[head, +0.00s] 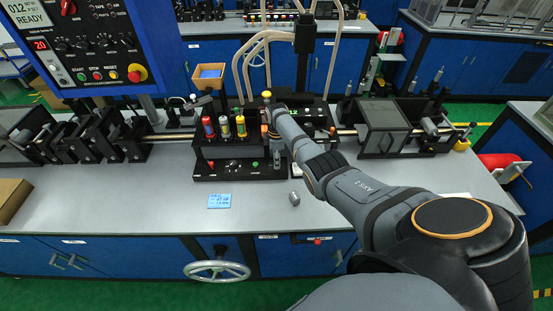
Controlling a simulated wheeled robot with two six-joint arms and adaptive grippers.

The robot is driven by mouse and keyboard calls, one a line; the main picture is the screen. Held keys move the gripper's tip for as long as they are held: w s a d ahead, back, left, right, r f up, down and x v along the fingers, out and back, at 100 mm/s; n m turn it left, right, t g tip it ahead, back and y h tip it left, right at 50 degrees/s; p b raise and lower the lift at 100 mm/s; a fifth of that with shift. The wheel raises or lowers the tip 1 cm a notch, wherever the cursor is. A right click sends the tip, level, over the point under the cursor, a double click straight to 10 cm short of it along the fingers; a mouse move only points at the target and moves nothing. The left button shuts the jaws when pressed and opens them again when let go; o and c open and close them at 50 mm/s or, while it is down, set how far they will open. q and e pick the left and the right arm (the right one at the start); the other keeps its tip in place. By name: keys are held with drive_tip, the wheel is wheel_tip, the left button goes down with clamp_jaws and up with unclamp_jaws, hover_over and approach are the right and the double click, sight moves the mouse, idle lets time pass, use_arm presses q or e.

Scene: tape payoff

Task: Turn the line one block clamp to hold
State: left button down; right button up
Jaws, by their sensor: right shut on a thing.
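A black block unit (240,168) stands in the middle of the grey bench, with a red, a yellow-green and a yellow capped cylinder upright along its top. My right arm comes in from the lower right, and its gripper (270,116) is at the right end of this unit. The gripper is shut on a small part there, which I take to be the block clamp; the fingers and wrist hide most of it. A yellow knob (266,94) shows just above the fingers. The clamp's exact angle cannot be told. My left gripper is out of view.
A blue control panel (100,45) rises at the upper left. A blue display card (219,201) and a small metal cylinder (294,198) lie on the front bench. A grey-fronted box (384,128) stands to the right. A handwheel (217,271) juts below the front edge.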

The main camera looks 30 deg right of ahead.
drive_tip(key=o, duration=1.2)
drive_tip(key=shift+c, duration=0.2)
drive_tip(key=shift+r, duration=0.1)
